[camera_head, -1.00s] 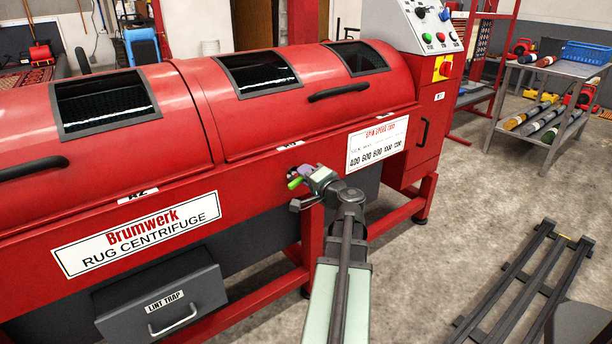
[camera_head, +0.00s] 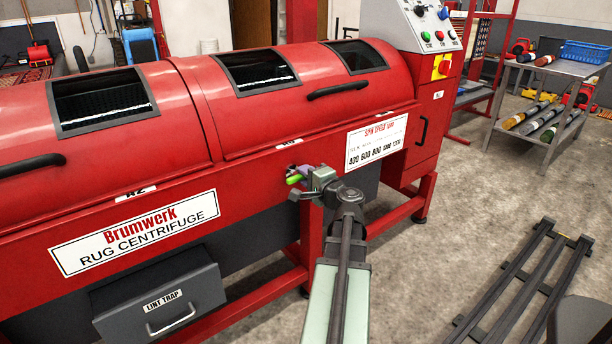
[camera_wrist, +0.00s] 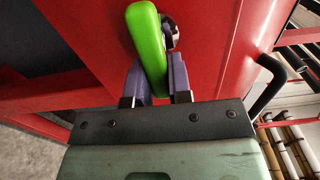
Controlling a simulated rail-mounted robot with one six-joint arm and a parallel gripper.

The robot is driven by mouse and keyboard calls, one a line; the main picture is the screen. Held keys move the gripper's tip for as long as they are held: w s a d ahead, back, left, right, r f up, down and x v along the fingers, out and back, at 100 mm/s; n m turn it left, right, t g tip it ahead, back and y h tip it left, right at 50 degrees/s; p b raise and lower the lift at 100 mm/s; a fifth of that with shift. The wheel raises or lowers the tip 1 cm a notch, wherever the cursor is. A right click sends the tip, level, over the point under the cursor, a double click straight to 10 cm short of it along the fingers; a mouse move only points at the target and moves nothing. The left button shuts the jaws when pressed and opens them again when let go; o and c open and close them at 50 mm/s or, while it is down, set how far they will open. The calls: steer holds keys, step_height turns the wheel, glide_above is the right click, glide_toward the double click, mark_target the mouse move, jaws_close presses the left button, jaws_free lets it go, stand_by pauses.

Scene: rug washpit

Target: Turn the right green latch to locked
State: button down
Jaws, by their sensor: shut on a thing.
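The green latch (camera_wrist: 147,45) is a bright green handle on the red front of the rug centrifuge. In the wrist view it stands nearly upright in the picture, leaning slightly, beside a round metal pivot (camera_wrist: 169,32). My gripper (camera_wrist: 155,75) has its purple-grey fingers on both sides of the latch's lower part and is shut on it. In the head view the latch (camera_head: 294,179) shows as a small green end at my gripper (camera_head: 300,174), below the right lid. The gripper and wrist hide part of it there.
The red centrifuge (camera_head: 250,160) fills the left and middle. Its right lid has a black handle (camera_head: 345,90). A dark lint trap drawer (camera_head: 160,300) sits low at left. A black slatted rack (camera_head: 525,285) lies on the floor at right, with open floor around it.

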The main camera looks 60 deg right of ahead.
steer(key=c, duration=1)
jaws_free()
steer(key=shift+c, duration=0.2)
steer(key=v, duration=1)
steer(key=shift+s+a, duration=0.15)
steer(key=shift+s, duration=0.25)
